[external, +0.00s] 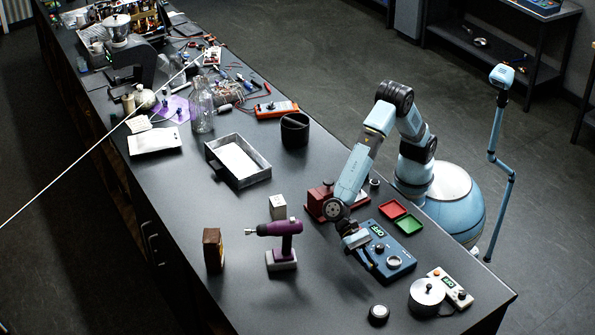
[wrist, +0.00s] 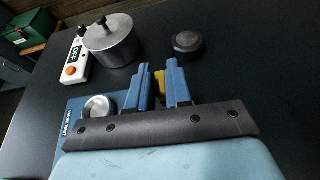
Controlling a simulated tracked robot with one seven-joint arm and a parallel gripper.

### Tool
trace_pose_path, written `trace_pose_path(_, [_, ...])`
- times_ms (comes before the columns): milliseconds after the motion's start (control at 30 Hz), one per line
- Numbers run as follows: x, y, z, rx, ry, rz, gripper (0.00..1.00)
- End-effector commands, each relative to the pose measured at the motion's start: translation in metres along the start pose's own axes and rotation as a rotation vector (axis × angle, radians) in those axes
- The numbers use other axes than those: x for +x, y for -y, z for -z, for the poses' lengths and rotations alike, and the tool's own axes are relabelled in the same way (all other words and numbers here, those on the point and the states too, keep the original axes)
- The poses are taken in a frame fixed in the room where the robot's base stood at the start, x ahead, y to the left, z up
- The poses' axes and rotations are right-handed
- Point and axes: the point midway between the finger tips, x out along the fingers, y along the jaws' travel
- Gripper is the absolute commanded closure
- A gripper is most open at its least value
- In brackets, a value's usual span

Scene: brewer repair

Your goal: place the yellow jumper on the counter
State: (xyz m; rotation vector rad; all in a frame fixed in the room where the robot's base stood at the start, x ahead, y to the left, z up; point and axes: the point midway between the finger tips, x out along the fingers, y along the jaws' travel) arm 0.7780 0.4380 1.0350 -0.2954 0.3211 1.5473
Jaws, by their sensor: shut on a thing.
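My gripper (wrist: 159,88) shows in the wrist view with its two blue fingers close together. A small yellow piece, the yellow jumper (wrist: 159,78), sits between the fingers, and they are shut on it. Most of the jumper is hidden by the fingers. In the external view my gripper (external: 363,257) is low over the dark counter (external: 330,285), at the left edge of the blue test device. I cannot tell whether the jumper touches the counter. The jumper cannot be made out in the external view.
The blue device (external: 392,262) with a dial and a metal cup is right beside my gripper. A lidded metal pot (external: 426,297), a white meter (external: 452,287) and a round dark puck (external: 379,314) stand near. A purple drill (external: 282,240) stands left. Counter between drill and puck is clear.

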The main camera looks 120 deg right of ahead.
Motion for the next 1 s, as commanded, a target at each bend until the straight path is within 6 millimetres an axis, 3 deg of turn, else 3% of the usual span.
trace_pose_path(300, [0.028,0.027,0.028,0.000,0.000,0.000,1.00])
trace_pose_path(533, [0.035,0.034,0.035,0.000,0.000,0.000,1.00])
trace_pose_path(800, [0.046,0.034,0.062,0.001,0.000,0.000,1.00])
trace_pose_path(1000, [0.046,0.034,0.062,-0.001,0.001,0.000,1.00])
